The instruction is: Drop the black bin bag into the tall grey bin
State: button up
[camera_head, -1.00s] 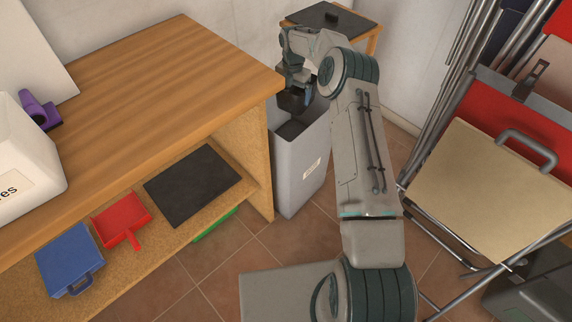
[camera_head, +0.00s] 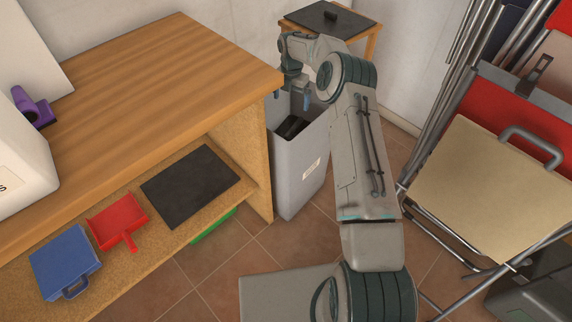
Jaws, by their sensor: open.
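The tall grey bin (camera_head: 297,178) stands on the tiled floor at the right end of the wooden shelf unit, its top open. The black bin bag (camera_head: 291,126) shows as a dark shape inside the bin, below the rim; the bin wall hides part of it. My gripper (camera_head: 291,97) is open and empty above the bin's mouth, apart from the bag. My arm hides part of the bin's right side.
The wooden shelf unit (camera_head: 150,85) borders the bin on the left. A small table (camera_head: 345,38) with a black lid-like panel stands behind. Folding chairs (camera_head: 480,185) lean at the right. Lower shelf holds a red dustpan (camera_head: 118,219), a blue case (camera_head: 66,262) and a black mat (camera_head: 190,186).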

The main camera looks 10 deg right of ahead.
notch_tip(320, 180, up, 13)
jog(key=p, duration=0.1)
jog(key=shift+p, duration=0.3)
